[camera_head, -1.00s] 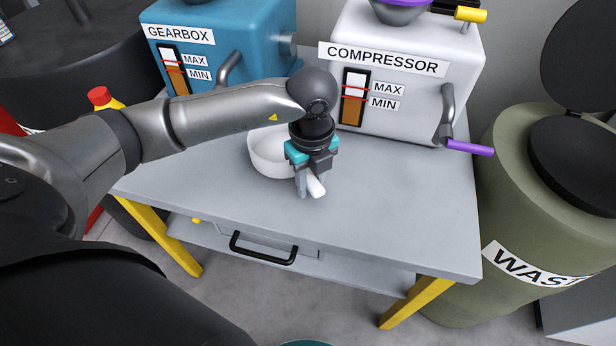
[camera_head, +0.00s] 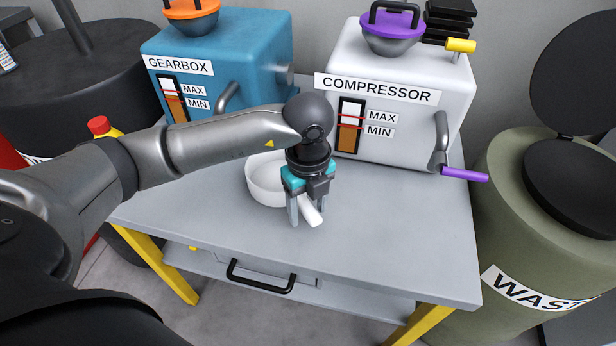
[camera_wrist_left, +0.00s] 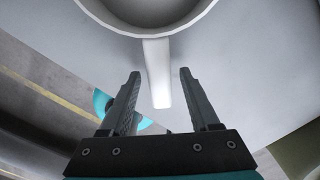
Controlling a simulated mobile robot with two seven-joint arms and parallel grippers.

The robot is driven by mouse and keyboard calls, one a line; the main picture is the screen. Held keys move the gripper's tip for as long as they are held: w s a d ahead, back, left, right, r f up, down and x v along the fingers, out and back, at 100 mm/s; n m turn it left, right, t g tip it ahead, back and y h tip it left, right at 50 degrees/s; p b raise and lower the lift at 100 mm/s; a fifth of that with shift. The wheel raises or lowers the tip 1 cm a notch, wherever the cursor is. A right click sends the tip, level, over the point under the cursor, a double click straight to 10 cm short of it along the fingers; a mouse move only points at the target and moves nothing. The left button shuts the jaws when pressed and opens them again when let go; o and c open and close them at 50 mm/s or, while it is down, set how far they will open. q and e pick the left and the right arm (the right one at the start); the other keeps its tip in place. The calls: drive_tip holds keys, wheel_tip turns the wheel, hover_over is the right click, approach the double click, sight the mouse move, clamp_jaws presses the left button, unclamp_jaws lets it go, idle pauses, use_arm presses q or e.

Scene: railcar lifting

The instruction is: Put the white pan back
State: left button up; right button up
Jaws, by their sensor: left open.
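The white pan (camera_head: 262,185) sits on the grey table, in front of the gap between the blue gearbox and the white compressor. Its handle (camera_head: 313,213) points toward the front of the table. My left gripper (camera_head: 307,218) is open, with its fingers around the handle area. In the left wrist view the pan's handle (camera_wrist_left: 157,75) reaches down between the two open fingers (camera_wrist_left: 158,75), with gaps on both sides. Part of the pan is hidden behind my left wrist. My right gripper is not in view.
The gearbox (camera_head: 215,70) and compressor (camera_head: 400,92) stand at the table's back. A purple-ended pipe (camera_head: 464,174) juts out at the right. A green waste bin (camera_head: 545,220) stands right of the table. The table's right front (camera_head: 400,235) is clear. A black drawer handle (camera_head: 262,278) is below.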

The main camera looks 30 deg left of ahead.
use_arm(q)
wheel_tip(320, 180, up, 10)
drive_tip(key=p, duration=0.3)
drive_tip(key=shift+r, duration=0.5)
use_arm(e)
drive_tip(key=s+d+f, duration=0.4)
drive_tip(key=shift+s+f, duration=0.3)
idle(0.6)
